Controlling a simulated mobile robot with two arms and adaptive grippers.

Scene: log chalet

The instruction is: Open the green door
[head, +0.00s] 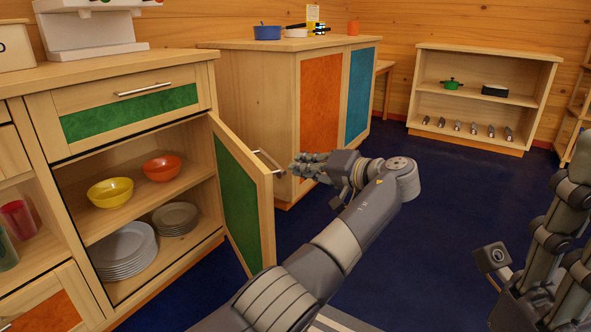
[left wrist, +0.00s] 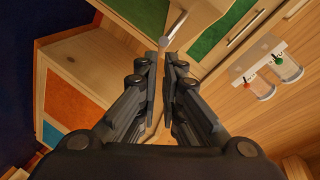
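The green door (head: 240,195) of the left cabinet stands swung well out on its right-hand hinge side, and the shelves behind it are exposed. Its metal bar handle (head: 266,161) is on the outer face near the free edge. My left gripper (head: 294,166) is just right of the handle. In the left wrist view its two fingers (left wrist: 166,58) are parted by a narrow gap with nothing seen between them. The handle (left wrist: 175,27) shows just beyond the fingertips. My right gripper (head: 565,225) is partly in view at the right edge, away from the door; its fingertips are unclear.
Inside the cabinet are a yellow bowl (head: 110,192), an orange bowl (head: 162,167) and stacked plates (head: 124,250). A green drawer front (head: 130,110) is above. A second cabinet (head: 250,105) stands behind the door. Blue floor (head: 450,200) lies clear to the right.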

